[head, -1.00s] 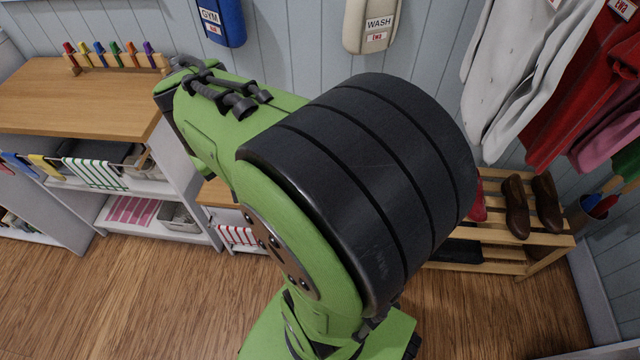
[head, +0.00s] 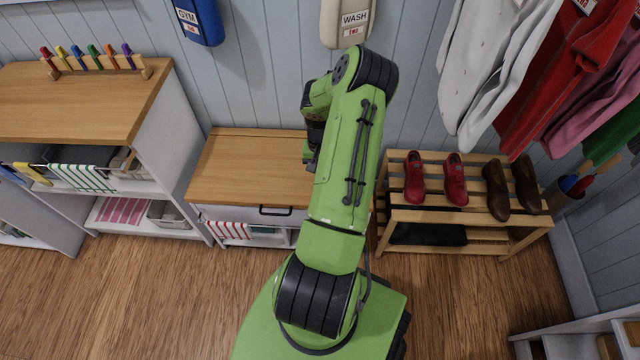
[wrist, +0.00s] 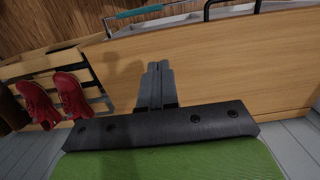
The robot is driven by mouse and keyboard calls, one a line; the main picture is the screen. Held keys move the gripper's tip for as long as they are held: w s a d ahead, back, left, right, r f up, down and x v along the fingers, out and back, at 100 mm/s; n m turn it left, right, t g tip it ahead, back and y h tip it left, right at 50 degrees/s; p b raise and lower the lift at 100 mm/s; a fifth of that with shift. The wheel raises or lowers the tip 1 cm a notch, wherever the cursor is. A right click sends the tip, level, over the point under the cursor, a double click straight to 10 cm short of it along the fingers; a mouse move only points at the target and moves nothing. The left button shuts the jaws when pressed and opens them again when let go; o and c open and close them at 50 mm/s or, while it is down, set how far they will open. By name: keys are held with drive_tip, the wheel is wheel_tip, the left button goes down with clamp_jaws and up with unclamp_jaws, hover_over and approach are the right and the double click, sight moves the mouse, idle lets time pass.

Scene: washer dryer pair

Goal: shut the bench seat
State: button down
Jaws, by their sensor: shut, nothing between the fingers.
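The bench (head: 250,165) stands against the back wall in the head view, with a wooden seat on a white body. The seat looks flat or nearly flat; I cannot tell whether a small gap is left under its front edge. In the wrist view the wooden seat (wrist: 215,65) fills the middle. My gripper (wrist: 158,66) is shut and empty, with its fingers over the seat; contact cannot be told. In the head view my arm hides the right part of the seat and the gripper's fingertips.
A white front with a dark handle (head: 275,210) lies below the seat. A shoe rack (head: 400,215) with red shoes (head: 415,178) and brown shoes (head: 497,190) stands right of it. A taller wood-topped cabinet (head: 80,105) stands left. Coats hang upper right. The floor in front is clear.

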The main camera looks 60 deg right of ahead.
drive_tip(key=f+b, duration=0.1)
drive_tip(key=f, duration=0.3)
drive_tip(key=f+b, duration=0.2)
drive_tip(key=f, duration=0.2)
drive_tip(key=a+f+b, duration=0.1)
drive_tip(key=f, duration=0.3)
drive_tip(key=shift+s+a+f, duration=0.1)
drive_tip(key=shift+s+f, duration=0.15)
